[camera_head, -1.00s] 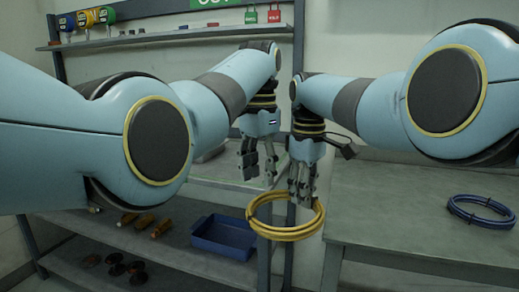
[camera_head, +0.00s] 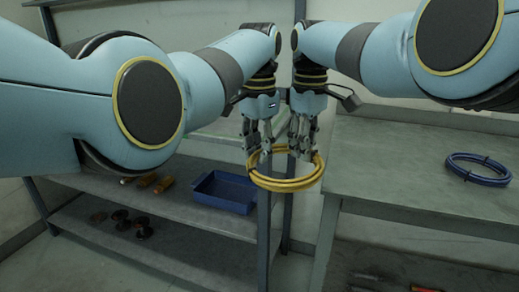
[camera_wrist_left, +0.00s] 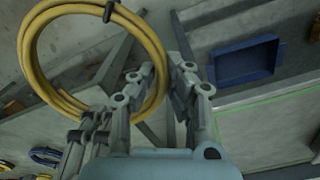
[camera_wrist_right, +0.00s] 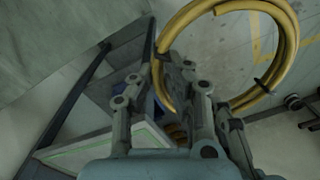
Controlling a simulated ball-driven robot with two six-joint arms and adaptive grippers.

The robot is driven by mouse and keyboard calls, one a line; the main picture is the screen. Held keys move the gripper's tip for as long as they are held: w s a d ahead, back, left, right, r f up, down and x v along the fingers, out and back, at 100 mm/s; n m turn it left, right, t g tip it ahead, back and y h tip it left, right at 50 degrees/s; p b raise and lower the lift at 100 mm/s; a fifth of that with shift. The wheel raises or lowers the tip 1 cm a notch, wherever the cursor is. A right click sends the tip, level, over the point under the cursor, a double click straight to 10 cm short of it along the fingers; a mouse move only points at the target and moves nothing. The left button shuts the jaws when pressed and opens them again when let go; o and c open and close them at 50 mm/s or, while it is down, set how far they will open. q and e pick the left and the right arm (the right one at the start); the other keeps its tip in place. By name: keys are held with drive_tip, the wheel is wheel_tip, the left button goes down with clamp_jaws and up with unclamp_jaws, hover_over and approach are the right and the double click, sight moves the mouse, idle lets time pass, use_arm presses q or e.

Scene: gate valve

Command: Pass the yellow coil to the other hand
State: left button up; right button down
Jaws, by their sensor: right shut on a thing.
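The yellow coil (camera_head: 286,185) hangs roughly level below my two grippers in the head view. My right gripper (camera_head: 302,152) is shut on its rim at the far right side. My left gripper (camera_head: 255,155) is at the coil's left rim with its fingers apart. In the left wrist view the coil (camera_wrist_left: 42,62) passes between the open left fingers, though contact cannot be told. The coil also shows in the right wrist view (camera_wrist_right: 288,42), its near rim partly hidden by the right fingers.
A blue coil (camera_head: 478,169) lies on the grey table (camera_head: 400,190) at right. A blue tray (camera_head: 224,190) sits on the shelf below, with orange-brown items (camera_head: 147,181) beside it. Dark round items (camera_head: 118,222) lie on a lower shelf.

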drive_tip(key=c, duration=1.3)
unclamp_jaws()
